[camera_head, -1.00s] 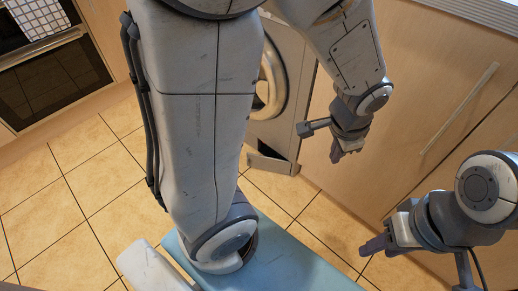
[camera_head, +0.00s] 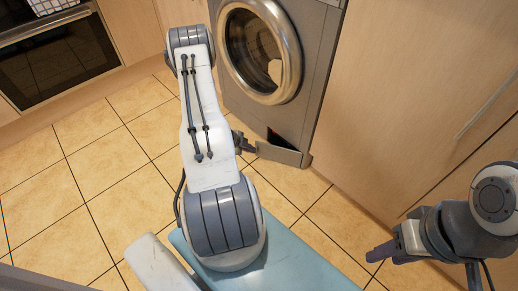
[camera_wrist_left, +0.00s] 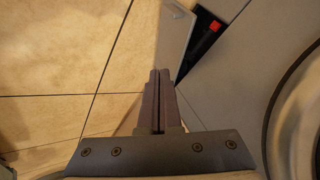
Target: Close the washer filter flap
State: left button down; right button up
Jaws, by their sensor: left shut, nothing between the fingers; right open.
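The grey washer (camera_head: 313,70) stands against the cabinets with its round door shut. Its filter flap (camera_head: 280,154) at the bottom of the front is tilted open, with a dark gap behind it. In the left wrist view the flap (camera_wrist_left: 174,38) is a pale panel beside the dark opening, where a red part (camera_wrist_left: 215,26) shows. My left gripper (camera_head: 247,145) is low beside the flap's left end, shut and empty. In the wrist view its fingertips (camera_wrist_left: 159,74) are close to the flap's edge; I cannot tell if they touch. My right gripper (camera_head: 375,253) is open, far from the flap.
Wooden cabinets (camera_head: 400,100) stand right of the washer, and an oven (camera_head: 55,60) is at the far left. The tiled floor (camera_head: 110,190) is clear in front of the washer. My left arm crosses the middle of the head view.

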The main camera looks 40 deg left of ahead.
pick_arm(q)
jog(key=b, duration=0.6)
send_near(271, 150)
notch_tip(271, 150, down, 4)
jog(key=s+d, duration=0.1)
jog(key=d, duration=0.2)
jog(key=w, duration=0.1)
jog(key=w+a+b, duration=0.1)
jog(key=w+a, duration=0.1)
jog(key=shift+w+r, duration=0.35)
jog(key=shift+w, duration=0.05)
